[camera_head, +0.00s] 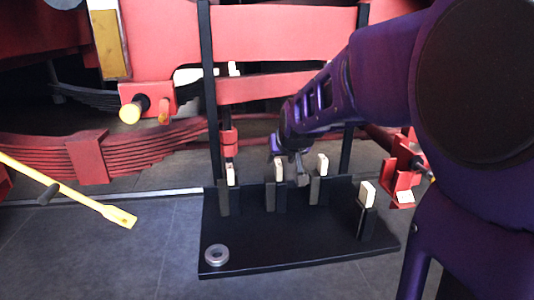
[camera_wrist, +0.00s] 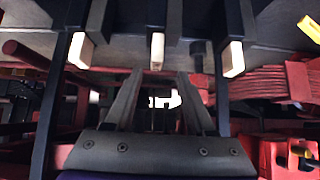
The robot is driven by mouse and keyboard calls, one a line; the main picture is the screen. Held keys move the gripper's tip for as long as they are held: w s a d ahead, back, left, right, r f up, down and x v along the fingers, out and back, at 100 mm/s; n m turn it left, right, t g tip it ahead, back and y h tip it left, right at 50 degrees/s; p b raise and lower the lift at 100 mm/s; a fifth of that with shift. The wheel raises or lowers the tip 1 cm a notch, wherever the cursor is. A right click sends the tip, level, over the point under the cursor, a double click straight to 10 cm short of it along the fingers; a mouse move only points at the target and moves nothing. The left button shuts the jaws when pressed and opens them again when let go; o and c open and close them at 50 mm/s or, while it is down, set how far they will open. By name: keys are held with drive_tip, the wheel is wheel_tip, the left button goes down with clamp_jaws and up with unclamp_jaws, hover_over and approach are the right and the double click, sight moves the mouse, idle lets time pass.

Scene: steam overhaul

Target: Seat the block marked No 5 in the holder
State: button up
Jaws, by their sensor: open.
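Several cream-topped blocks stand in black upright slots on a black tray (camera_head: 300,250). In the head view they are a far-left block (camera_head: 231,174), a second block (camera_head: 279,170), a third block (camera_head: 322,164) and a near-right block (camera_head: 367,194). No number is readable, so I cannot tell which is No 5. My gripper (camera_head: 289,163) is open and empty, close to the second block. In the wrist view my gripper (camera_wrist: 159,80) has a block (camera_wrist: 157,50) ahead, roughly centred between its fingers. I cannot tell which part is the holder; a red bracket (camera_head: 402,178) stands right of the tray.
A metal ring (camera_head: 215,255) lies on the tray's front left corner. A yellow bar (camera_head: 70,192) reaches in from the left. Red leaf springs (camera_head: 110,150) and red beams (camera_head: 285,45) stand behind. Black uprights (camera_head: 209,100) rise at the tray's back. Dark floor tiles (camera_head: 110,255) are clear at left.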

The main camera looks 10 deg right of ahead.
sight(280, 166)
drive_tip(key=shift+d+f, duration=0.3)
drive_tip(key=shift+f, duration=0.2)
drive_tip(key=shift+w+f+b, duration=0.35)
drive_tip(key=shift+w+f, duration=0.05)
drive_tip(key=shift+f, duration=0.1)
drive_tip(key=shift+b+x, duration=0.9)
drive_tip(key=shift+x, duration=2.3)
clamp_jaws()
drive_tip(key=shift+r, duration=0.2)
